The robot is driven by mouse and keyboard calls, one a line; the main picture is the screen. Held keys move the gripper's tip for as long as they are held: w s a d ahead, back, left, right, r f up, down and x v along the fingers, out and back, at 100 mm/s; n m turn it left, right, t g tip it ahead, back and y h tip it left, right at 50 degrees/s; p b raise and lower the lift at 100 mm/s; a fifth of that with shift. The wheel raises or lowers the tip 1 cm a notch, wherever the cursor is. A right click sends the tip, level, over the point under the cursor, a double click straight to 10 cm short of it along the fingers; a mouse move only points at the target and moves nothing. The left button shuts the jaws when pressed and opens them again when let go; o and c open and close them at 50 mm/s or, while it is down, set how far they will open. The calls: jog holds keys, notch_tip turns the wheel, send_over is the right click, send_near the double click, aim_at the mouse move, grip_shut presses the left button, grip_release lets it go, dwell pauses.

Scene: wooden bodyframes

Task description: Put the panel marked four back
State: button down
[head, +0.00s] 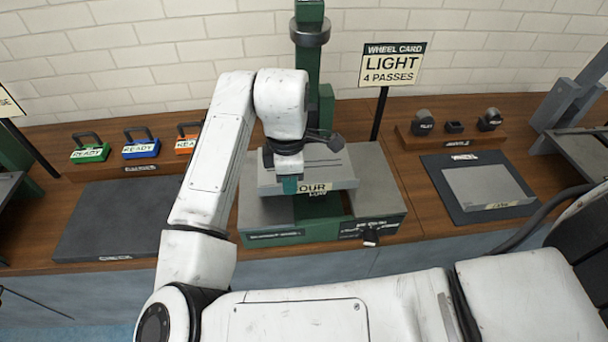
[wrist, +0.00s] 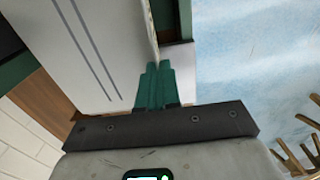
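The grey panel (head: 338,166) lies across the top of the machine (head: 375,190) in the middle of the bench. Its front label reads "OUR", with the first letter hidden behind my fingers. My gripper (head: 289,186) points down at the panel's front edge, left of its middle. In the wrist view my teal fingers (wrist: 156,85) are close together, with the panel's edge (wrist: 154,45) between them, and look shut on it. The panel's striped top (wrist: 90,45) is left of the fingers. My wrist hides part of the panel in the head view.
A dark mat marked "CHECK" (head: 112,228) lies bare at left. Another grey panel (head: 490,187) lies on the right mat (head: 453,208). A sign (head: 391,64) reads "LIGHT 4 PASSES". Green (head: 90,153), blue (head: 141,149) and orange (head: 186,145) handled blocks stand behind.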

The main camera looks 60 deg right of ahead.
jog(key=shift+r+p, duration=3.1)
jog(key=shift+p, duration=0.1)
